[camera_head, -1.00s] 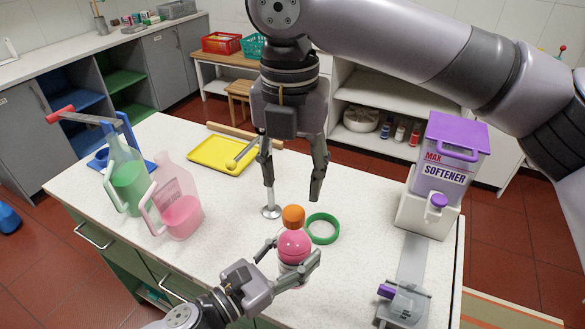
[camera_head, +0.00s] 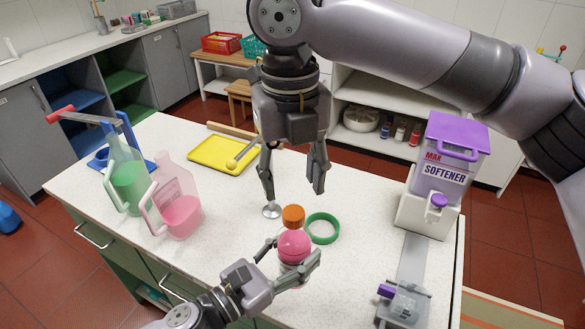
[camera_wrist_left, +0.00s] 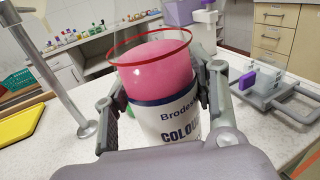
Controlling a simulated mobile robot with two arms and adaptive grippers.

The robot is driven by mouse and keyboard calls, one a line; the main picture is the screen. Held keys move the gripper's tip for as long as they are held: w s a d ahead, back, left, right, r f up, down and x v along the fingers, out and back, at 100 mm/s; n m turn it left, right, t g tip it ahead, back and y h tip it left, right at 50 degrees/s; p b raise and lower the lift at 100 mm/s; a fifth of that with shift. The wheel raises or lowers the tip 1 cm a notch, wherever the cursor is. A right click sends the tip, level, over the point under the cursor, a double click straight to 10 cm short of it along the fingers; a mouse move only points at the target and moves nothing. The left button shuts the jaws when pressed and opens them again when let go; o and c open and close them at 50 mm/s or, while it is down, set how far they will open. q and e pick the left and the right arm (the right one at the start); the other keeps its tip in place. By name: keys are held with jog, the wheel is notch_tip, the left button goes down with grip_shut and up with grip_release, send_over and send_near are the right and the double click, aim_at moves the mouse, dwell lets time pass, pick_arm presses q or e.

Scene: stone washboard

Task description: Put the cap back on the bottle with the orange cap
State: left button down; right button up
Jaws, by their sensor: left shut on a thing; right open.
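The bottle (camera_head: 293,246) is squat with a pink top, a white lower body and a printed label. It stands upright at the front of the worktop. My left gripper (camera_head: 292,278) is shut around it; its fingers flank the bottle (camera_wrist_left: 168,120) in the left wrist view, where a red rim circles the top. The ridged orange cap (camera_head: 293,216) appears just behind the bottle's top in the head view. I cannot tell whether it touches the bottle or rests on the worktop. My right gripper (camera_head: 295,197) is open and empty, pointing down above and behind the cap.
A green ring (camera_head: 323,238) lies right of the cap. A metal post's round foot (camera_head: 271,210) stands close left. Pink (camera_head: 180,212) and green (camera_head: 130,185) jugs are at left, a yellow tray (camera_head: 213,155) behind, a purple softener container (camera_head: 447,178) at right.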

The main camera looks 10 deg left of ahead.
aim_at(293, 212)
notch_tip(293, 212, down, 7)
jog(key=shift+w+r, duration=0.1)
dwell(0.4)
